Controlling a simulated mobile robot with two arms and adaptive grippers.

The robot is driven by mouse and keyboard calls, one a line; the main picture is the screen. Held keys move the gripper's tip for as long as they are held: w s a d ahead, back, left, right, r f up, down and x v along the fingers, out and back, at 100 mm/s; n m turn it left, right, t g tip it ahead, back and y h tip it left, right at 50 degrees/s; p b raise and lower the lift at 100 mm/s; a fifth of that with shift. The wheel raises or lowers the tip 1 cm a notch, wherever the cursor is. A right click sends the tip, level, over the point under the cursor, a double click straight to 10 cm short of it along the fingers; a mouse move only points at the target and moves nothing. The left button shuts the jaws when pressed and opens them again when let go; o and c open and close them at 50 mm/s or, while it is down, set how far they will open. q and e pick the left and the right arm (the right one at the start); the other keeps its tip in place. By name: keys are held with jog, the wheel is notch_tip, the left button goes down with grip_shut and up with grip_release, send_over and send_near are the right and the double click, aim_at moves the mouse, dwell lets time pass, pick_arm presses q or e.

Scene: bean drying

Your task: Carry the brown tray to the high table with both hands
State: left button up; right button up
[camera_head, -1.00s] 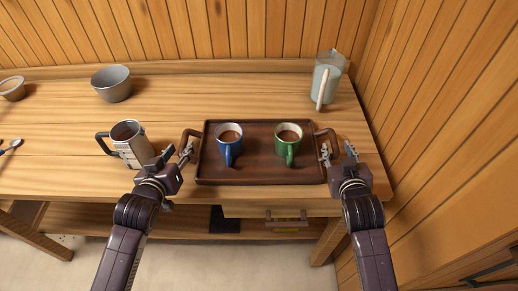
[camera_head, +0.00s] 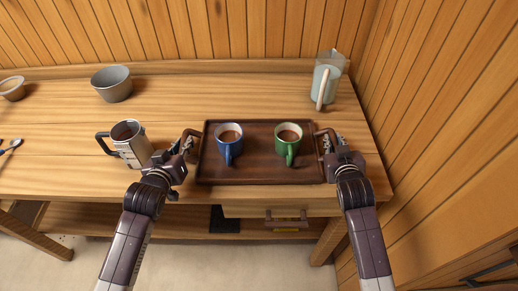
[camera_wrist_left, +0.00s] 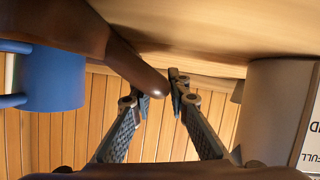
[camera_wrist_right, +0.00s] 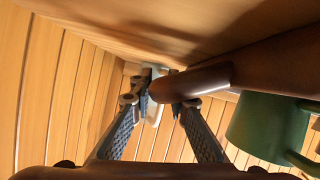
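The brown tray (camera_head: 262,175) lies flat on the wooden table, with a handle at each short side. A blue mug (camera_head: 229,148) and a green mug (camera_head: 289,150) of brown drink stand upright on it. My left gripper (camera_head: 188,146) is at the left handle (camera_head: 192,132). In the left wrist view the left fingertips (camera_wrist_left: 163,88) are apart, with the handle's end between them. My right gripper (camera_head: 325,143) is at the right handle (camera_head: 327,131). In the right wrist view the right fingertips (camera_wrist_right: 160,92) are apart, with the handle's end between them. Contact is unclear.
A metal cup with a dark handle (camera_head: 130,150) stands close to my left gripper. A grey bowl (camera_head: 112,85) and a pale jug (camera_head: 327,80) stand farther back. A small bowl (camera_head: 11,90) and a spoon (camera_head: 12,145) are at far left. A wooden wall (camera_head: 430,110) rises at right.

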pick_arm(q)
grip_shut()
pick_arm(e)
grip_shut()
pick_arm(q)
jog(key=shift+w+r, duration=0.1)
jog(key=shift+r, duration=0.2)
pick_arm(e)
jog(key=shift+w+r, duration=0.1)
jog(key=shift+r, duration=0.2)
